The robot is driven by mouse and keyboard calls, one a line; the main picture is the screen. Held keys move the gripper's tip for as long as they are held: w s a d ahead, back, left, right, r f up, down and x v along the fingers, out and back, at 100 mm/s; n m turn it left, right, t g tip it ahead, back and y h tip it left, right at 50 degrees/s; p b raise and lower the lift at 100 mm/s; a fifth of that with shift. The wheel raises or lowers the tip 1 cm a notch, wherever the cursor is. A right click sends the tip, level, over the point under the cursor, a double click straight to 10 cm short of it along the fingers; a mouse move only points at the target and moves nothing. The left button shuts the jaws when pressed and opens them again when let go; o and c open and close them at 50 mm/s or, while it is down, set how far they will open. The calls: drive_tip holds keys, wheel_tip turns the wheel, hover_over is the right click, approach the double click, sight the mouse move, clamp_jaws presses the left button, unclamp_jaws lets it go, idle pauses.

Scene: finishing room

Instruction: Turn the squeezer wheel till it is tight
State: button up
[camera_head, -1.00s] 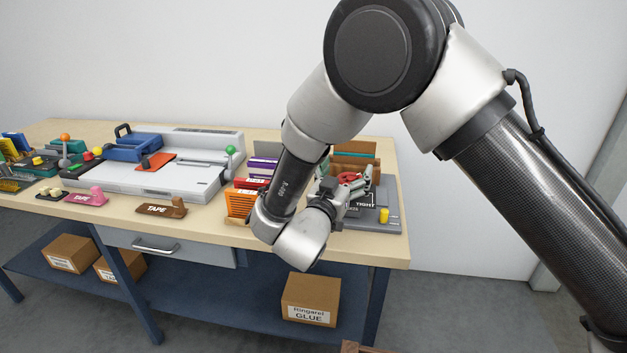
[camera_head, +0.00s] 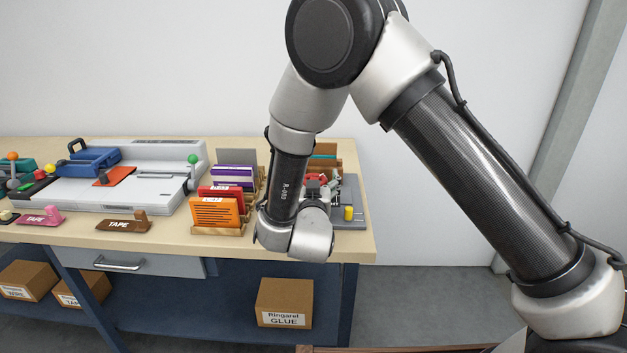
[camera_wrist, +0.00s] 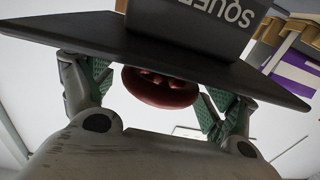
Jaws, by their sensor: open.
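The squeezer's red wheel (camera_wrist: 160,88) shows in the wrist view, below a dark plate (camera_wrist: 130,48) and a block lettered "SQUEE…" (camera_wrist: 190,22); the rest of the lettering is cut off. My gripper (camera_wrist: 156,94) is open, with one green-padded finger on each side of the wheel. I see gaps beside the wheel, and whether either pad touches it is unclear. In the head view the squeezer's grey base (camera_head: 354,221) is at the table's right end, and a bit of red (camera_head: 313,183) shows behind my wrist. My fingers are mostly hidden there.
Card racks (camera_head: 216,212) stand close left of my wrist. A brown tape block (camera_head: 124,224) and a white machine (camera_head: 140,190) lie farther left. A yellow peg (camera_head: 348,213) stands on the squeezer's base. Boxes (camera_head: 285,303) sit on the lower shelf.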

drive_tip(key=c, duration=1)
drive_tip(key=shift+c, duration=0.2)
drive_tip(key=shift+m+h, duration=0.3)
drive_tip(key=shift+h, duration=0.1)
drive_tip(key=m+g+h, duration=0.1)
drive_tip(key=m+h, duration=0.2)
drive_tip(key=h, duration=0.2)
drive_tip(key=shift+m, duration=0.3)
drive_tip(key=m+g+h, duration=0.2)
drive_tip(key=h, duration=0.1)
drive_tip(key=m+g+h, duration=0.2)
drive_tip(key=h, duration=0.1)
drive_tip(key=shift+m+h, duration=0.4)
drive_tip(key=shift+g, duration=0.5)
drive_tip(key=o, duration=1)
drive_tip(key=shift+o, duration=0.2)
